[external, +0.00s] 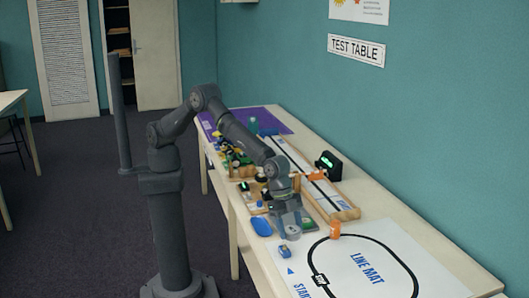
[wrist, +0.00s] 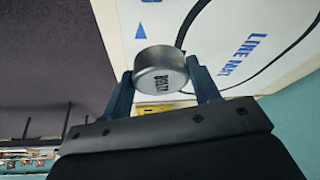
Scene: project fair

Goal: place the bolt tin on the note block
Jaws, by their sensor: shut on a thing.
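The bolt tin (wrist: 160,72) is a round silver-grey tin with dark lettering on its side. In the wrist view it sits between the two fingers of my gripper (wrist: 160,88), which are shut on it. In the external view my gripper (external: 288,214) is over the near part of the table, with the grey tin (external: 292,232) at its lower end, beside the line mat. A thin yellow patch (wrist: 166,107) shows below the tin in the wrist view, partly hidden by tin and gripper; I cannot tell if it is the note block. I cannot make out the note block in the external view.
The white line mat (external: 385,255) covers the near end of the table. An orange object (external: 335,229), a small blue object (external: 284,250) and a blue tray (external: 262,227) are close by. A wooden-edged track board (external: 318,186) and a black device (external: 328,165) stand behind.

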